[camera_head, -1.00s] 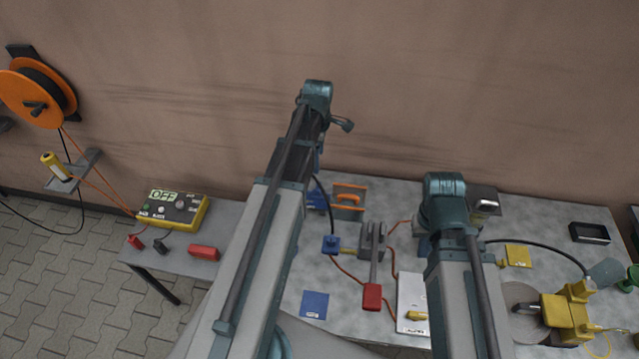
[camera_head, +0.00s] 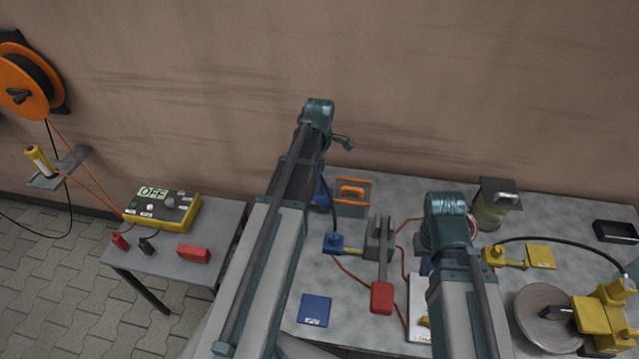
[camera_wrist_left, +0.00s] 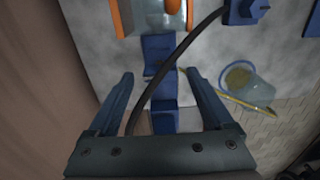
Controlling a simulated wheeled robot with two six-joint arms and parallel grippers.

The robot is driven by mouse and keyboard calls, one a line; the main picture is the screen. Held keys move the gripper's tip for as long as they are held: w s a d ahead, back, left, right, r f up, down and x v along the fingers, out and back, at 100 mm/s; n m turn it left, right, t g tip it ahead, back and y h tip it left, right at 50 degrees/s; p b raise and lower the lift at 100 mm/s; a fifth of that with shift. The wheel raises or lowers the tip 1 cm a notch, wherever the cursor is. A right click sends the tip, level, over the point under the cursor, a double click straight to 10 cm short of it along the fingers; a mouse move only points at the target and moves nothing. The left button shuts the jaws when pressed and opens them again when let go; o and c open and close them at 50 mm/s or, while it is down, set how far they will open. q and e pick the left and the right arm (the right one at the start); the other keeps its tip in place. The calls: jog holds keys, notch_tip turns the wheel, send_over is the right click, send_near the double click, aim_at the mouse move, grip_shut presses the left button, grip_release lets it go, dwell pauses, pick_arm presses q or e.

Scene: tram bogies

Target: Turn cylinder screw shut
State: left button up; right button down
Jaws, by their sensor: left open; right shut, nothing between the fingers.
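My left arm comes in from the left in the head view, and its fingers are hidden there behind the arm. In the left wrist view my left gripper (camera_wrist_left: 162,75) is open. A blue block (camera_wrist_left: 158,48) lies just beyond its fingertips, and another blue part (camera_wrist_left: 165,115) shows between the fingers. A dark hose (camera_wrist_left: 178,55) crosses over them. In the head view a blue part (camera_head: 322,192) shows beside my left arm. I cannot tell which part is the cylinder screw. The fingers of my right gripper are hidden behind its arm.
A blue fitting (camera_head: 335,243), a grey lever with a red handle (camera_head: 382,297) and an orange-handled part (camera_head: 352,192) are on the bench. A lidded jar (camera_head: 490,210) and yellow pump (camera_head: 602,318) are right. A yellow meter (camera_head: 163,208) sits on a side table.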

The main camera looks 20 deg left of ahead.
pick_arm(q)
jog(key=shift+f, duration=0.4)
pick_arm(e)
jog(key=shift+f, duration=0.4)
pick_arm(q)
jog(key=shift+r, duration=0.1)
grip_shut()
